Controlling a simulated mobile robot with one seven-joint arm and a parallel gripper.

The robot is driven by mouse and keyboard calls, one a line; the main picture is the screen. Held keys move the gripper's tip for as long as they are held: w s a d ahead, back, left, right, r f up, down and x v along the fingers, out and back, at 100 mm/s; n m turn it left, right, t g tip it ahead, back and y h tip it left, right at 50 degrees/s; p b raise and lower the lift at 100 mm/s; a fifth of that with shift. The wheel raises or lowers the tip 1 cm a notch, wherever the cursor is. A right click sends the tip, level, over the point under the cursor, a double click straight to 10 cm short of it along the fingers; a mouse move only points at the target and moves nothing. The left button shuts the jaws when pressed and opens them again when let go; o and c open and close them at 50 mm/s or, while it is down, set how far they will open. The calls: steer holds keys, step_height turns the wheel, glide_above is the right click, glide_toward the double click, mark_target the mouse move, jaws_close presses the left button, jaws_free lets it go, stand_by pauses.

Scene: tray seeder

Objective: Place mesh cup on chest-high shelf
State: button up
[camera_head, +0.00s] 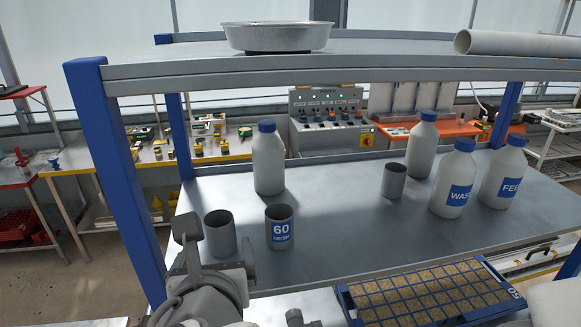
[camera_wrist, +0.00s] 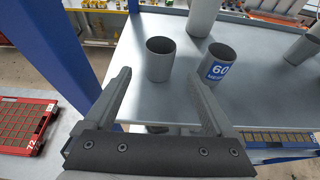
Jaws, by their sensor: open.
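A grey cup with a blue "60" label (camera_head: 280,232) stands upright on the grey middle shelf (camera_head: 330,225), near its front left. In the wrist view this labelled cup (camera_wrist: 217,66) is beyond and right of my right finger. A plain grey cup (camera_head: 220,232) stands to its left; in the wrist view the plain cup (camera_wrist: 160,62) appears between and beyond my fingertips. My gripper (camera_wrist: 160,76) is open and empty at the shelf's front edge. In the head view my arm partly covers the plain cup's lower left.
A white bottle (camera_head: 268,160) stands behind the cups. Another grey cup (camera_head: 394,181) and several bottles stand at right. A blue post (camera_head: 115,170) rises at left. The upper shelf (camera_head: 390,47) carries a metal pan (camera_head: 277,38) and a pipe. A seed tray (camera_head: 425,295) lies in front.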

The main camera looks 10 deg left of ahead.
steer(key=d+m+h, duration=0.1)
steer(key=d+m, duration=0.2)
steer(key=w+d+m+h, duration=0.1)
steer(key=d+m+h, duration=0.1)
steer(key=d+m, duration=0.1)
steer(key=w+d+m+g+h, duration=0.1)
steer(key=d+m, duration=0.1)
steer(key=d, duration=0.3)
steer(key=shift+w+f+m, duration=0.15)
steer(key=shift+f+m, duration=0.15)
steer(key=shift+m, duration=0.1)
steer(key=s+d+f+m+g, duration=0.1)
steer(key=s+d+m+g, duration=0.2)
steer(key=d+m, duration=0.6)
steer(key=s+d+f+m+g, duration=0.1)
steer(key=s+d+m+g, duration=0.2)
steer(key=d+m, duration=0.5)
steer(key=m, duration=1.3)
steer(key=shift+s+d+m, duration=0.15)
steer(key=shift+d+m, duration=0.2)
steer(key=shift+m, duration=0.05)
steer(key=shift+f, duration=0.2)
step_height(320, 180, down, 4)
steer(key=b, duration=0.4)
